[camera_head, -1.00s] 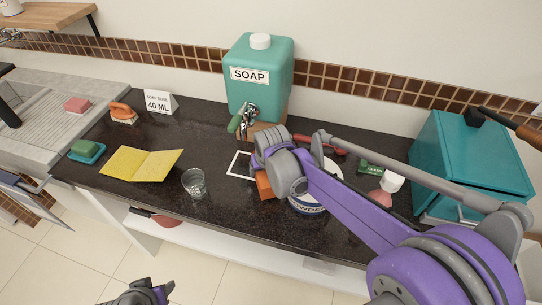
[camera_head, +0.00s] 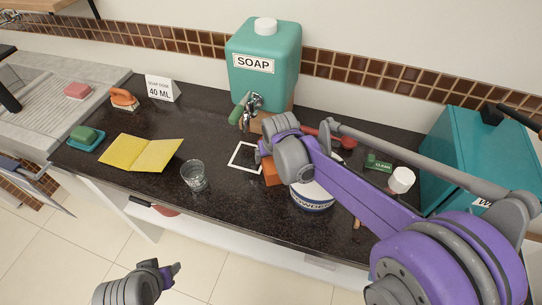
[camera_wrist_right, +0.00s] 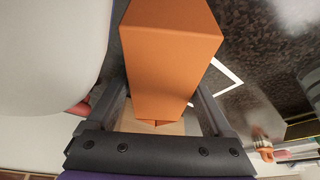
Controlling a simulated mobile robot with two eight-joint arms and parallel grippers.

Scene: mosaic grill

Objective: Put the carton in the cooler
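The carton is an orange box (camera_wrist_right: 168,60). In the head view its orange side (camera_head: 272,173) shows on the counter area, partly hidden by my right gripper (camera_head: 264,152). In the right wrist view the carton lies between the two fingers of that gripper (camera_wrist_right: 161,92), which look close against its sides. Whether its base touches the counter is unclear. The cooler looks to be the teal box (camera_head: 462,150) at the right end of the counter, partly behind my right arm. My left gripper (camera_head: 172,271) is low at the front, over the floor; its fingers are too small to judge.
A powder tub (camera_head: 312,197) stands close beside the carton. A white square outline (camera_head: 236,164) is left of it. A glass (camera_head: 194,176) and a yellow folder (camera_head: 140,152) are further left. A white-capped bottle (camera_head: 401,180) and green box (camera_head: 377,163) stand before the teal box.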

